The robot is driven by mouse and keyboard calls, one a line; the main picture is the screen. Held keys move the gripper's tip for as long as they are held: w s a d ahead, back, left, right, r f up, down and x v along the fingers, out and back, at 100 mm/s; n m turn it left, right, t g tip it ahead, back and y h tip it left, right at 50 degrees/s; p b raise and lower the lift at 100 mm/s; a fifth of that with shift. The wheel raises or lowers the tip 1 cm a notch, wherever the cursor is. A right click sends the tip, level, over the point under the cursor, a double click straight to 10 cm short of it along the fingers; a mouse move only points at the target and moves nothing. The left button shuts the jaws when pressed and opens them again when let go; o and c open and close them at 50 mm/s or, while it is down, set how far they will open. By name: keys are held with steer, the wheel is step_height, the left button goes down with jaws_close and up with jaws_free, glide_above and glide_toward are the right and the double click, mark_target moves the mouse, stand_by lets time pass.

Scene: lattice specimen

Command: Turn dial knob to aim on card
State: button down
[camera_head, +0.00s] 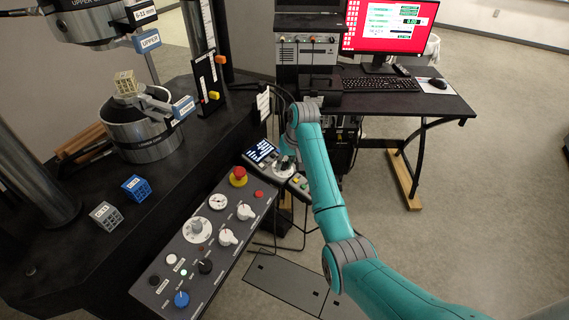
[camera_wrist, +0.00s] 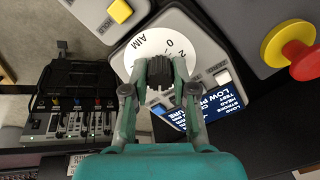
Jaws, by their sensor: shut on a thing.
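My gripper (camera_wrist: 162,88) is shut on the knob from either side. A dark blue card (camera_wrist: 226,100) with white lettering, "LOW P…" among it, lies beside the dial, partly hidden by my right finger. In the head view the card (camera_head: 262,150) is left of the dial (camera_head: 285,170), and my gripper mostly hides the knob.
A yellow button (camera_wrist: 121,11) and a red emergency button (camera_wrist: 300,57) sit nearby in the wrist view. A long panel (camera_head: 190,260) with several knobs and buttons lies in front. A computer desk (camera_head: 400,100) is behind.

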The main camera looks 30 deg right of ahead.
stand_by(0.3)
steer(key=c, duration=0.9)
jaws_free()
steer(key=shift+c, duration=0.2)
steer(key=shift+r, duration=0.1)
steer(key=v, duration=0.7)
steer(key=shift+r, duration=0.15)
